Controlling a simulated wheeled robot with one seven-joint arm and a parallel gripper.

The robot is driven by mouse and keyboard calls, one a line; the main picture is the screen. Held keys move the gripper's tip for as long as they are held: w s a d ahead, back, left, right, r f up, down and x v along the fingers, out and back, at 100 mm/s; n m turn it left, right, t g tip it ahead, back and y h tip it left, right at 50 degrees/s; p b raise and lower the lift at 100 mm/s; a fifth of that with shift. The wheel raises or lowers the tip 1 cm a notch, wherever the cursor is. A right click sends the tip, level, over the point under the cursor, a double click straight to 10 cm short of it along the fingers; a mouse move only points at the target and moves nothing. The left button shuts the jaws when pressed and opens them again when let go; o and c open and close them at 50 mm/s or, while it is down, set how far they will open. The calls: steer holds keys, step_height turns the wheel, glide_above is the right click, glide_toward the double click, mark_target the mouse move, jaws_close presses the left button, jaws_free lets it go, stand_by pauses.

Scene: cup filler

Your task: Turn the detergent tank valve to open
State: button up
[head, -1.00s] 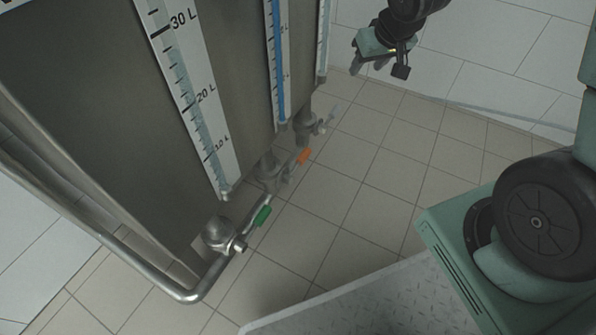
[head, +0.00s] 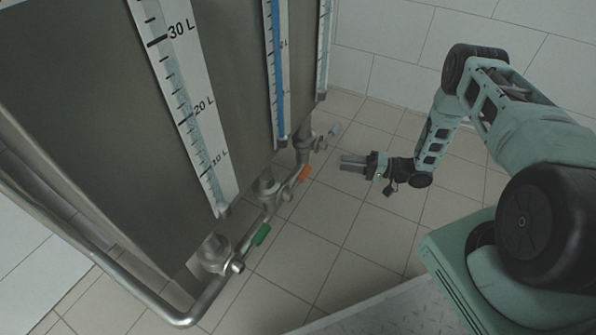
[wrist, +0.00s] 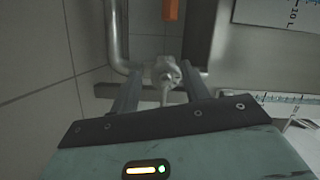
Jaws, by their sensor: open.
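Three valves sit on the pipe below the tanks in the head view. The near one has a green handle (head: 261,235), the middle one an orange handle (head: 303,173), and the far one a pale handle (head: 333,131). No label shows which belongs to detergent. My gripper (head: 343,163) is open and empty, pointing left, right of the orange handle and below the pale one. In the wrist view, a metal valve with a pale lever (wrist: 164,92) appears between my fingers; contact cannot be told. The orange handle (wrist: 171,10) shows above it.
The steel tank (head: 110,130) fills the left, with level gauges (head: 188,95) on its front. A bent metal pipe (head: 185,318) runs low along it. The tiled floor (head: 320,225) right of the valves is clear. A wall stands behind.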

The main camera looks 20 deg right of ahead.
steer(key=s+f+m+y, duration=0.1)
steer(key=s+f+y, duration=0.15)
steer(key=s, duration=0.35)
steer(key=b, duration=0.6)
glide_toward(302, 173)
steer(key=shift+g+y, duration=0.25)
steer(key=shift+g, duration=0.05)
steer(key=x, duration=0.3)
steer(key=w+f+x, duration=0.1)
steer(key=x, duration=0.6)
steer(key=shift+w+d+f, duration=0.25)
steer(key=shift+w+a+r, duration=0.25)
steer(key=shift+w+a, duration=0.05)
steer(key=shift+a, duration=0.2)
jaws_close()
